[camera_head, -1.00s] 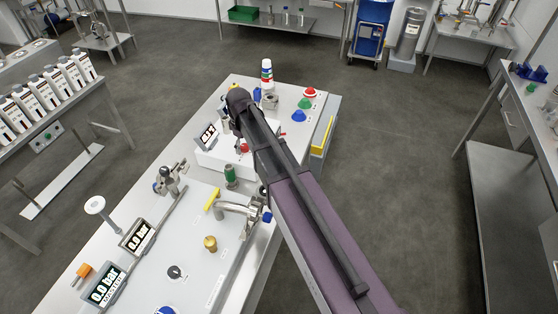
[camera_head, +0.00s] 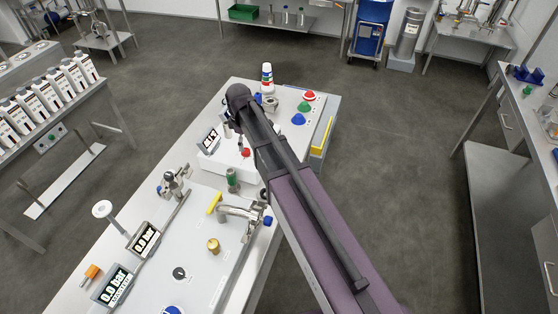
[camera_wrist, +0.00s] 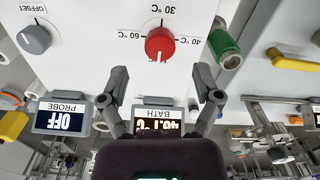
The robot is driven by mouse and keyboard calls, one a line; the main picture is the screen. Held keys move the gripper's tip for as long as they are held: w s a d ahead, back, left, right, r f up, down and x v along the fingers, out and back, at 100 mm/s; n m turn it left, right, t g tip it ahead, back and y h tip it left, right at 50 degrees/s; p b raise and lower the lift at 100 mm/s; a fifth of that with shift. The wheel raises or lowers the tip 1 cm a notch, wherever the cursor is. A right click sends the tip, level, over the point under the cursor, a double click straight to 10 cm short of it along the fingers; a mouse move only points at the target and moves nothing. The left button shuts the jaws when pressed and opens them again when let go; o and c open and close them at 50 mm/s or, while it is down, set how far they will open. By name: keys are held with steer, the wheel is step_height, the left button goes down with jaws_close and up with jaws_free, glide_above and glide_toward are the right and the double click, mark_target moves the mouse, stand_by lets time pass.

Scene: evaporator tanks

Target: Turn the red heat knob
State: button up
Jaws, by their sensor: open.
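The red heat knob (camera_wrist: 160,43) sits upper middle in the wrist view, on a white panel with temperature marks of 30, 40 and 60 °C around it. Its white pointer line points down in the picture. It also shows small in the head view (camera_head: 246,152), beside my arm. My gripper (camera_wrist: 162,80) is open and empty. Its two fingers stand apart, one to each side and lower in the picture than the knob. I see no contact with the knob. In the head view my arm hides most of the gripper.
In the wrist view, a grey OFFSET knob (camera_wrist: 34,39) is at left and a green cylinder (camera_wrist: 229,46) at right. The PROBE display (camera_wrist: 62,119) reads OFF. The BATH display (camera_wrist: 158,122) is partly covered by my gripper. A yellow handle (camera_wrist: 292,60) is further right.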

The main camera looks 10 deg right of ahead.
steer(key=shift+r+p, duration=4.6)
steer(key=shift+r, duration=0.3)
steer(key=s+d+f+m+b, duration=0.8)
steer(key=s+d+f+b, duration=0.2)
steer(key=f+b, duration=0.3)
steer(key=shift+d+f, duration=0.2)
steer(key=s+d+m, duration=0.5)
steer(key=s, duration=0.2)
steer(key=shift+s+m, duration=0.15)
steer(key=shift+m, duration=0.25)
